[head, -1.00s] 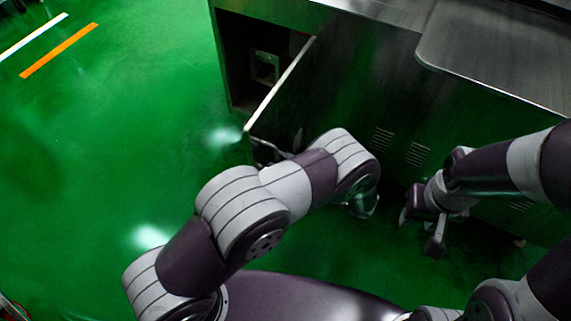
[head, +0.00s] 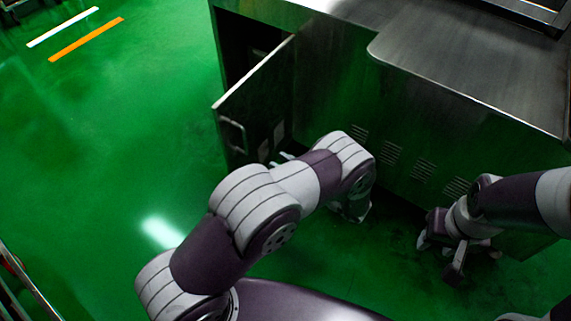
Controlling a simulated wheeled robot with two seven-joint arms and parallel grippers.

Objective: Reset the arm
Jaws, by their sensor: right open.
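My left arm comes in from the lower left and bends down beside the open cabinet door (head: 255,115). My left gripper (head: 352,207) is mostly hidden behind its own wrist, so its jaws do not show clearly. A small pale part shows just past the arm near the door's lower edge; I cannot tell whether it touches the door. My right gripper (head: 445,256) hangs low at the right, in front of the machine (head: 330,85), with its fingers spread apart. Nothing shows between them.
The door stands ajar with its handle (head: 232,134) on the outer face. The steel top (head: 480,75) overhangs at the right. Vent slots (head: 423,170) line the machine's front. The green floor (head: 110,150) is clear at the left. A rail (head: 28,285) shows at the lower left.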

